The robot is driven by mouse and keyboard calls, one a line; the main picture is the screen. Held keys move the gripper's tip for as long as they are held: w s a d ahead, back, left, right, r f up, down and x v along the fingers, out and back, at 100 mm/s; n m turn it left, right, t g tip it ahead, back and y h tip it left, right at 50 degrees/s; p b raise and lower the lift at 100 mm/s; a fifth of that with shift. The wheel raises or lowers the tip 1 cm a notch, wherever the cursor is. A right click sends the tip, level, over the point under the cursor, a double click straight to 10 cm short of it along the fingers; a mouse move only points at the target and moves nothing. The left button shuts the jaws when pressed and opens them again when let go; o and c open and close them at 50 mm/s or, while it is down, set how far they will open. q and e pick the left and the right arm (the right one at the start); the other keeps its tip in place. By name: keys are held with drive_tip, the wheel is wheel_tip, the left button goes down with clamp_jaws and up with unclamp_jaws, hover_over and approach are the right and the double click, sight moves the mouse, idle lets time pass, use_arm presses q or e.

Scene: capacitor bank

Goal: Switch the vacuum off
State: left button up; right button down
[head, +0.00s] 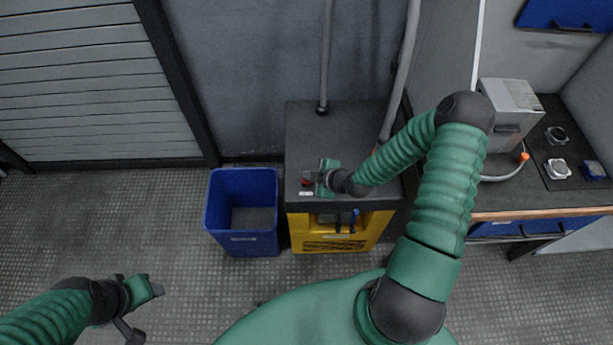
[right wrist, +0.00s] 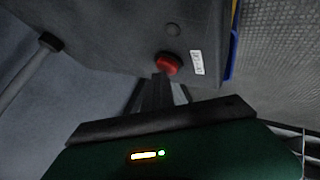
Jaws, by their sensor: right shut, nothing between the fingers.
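The vacuum is a cabinet with a dark grey top (head: 345,135) and a yellow front (head: 340,243). Its red button (head: 306,182) is on the top near the front left corner. The button also shows in the right wrist view (right wrist: 168,64), beside a small white label (right wrist: 197,62). My right gripper (head: 314,180) is over that corner, shut and empty. In the right wrist view its fingertips (right wrist: 160,80) are right by the button; I cannot tell if they touch it. My left gripper (head: 152,288) is over the floor at the lower left, its jaws unclear.
A blue bin (head: 242,245) stands on the floor just left of the vacuum. Grey hoses (head: 325,60) rise from the vacuum's top. A bench with a wooden edge (head: 545,212) and a grey box (head: 510,110) is on the right. The floor at left is clear.

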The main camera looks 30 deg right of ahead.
wheel_tip(320, 180, up, 6)
drive_tip(key=p, duration=0.5)
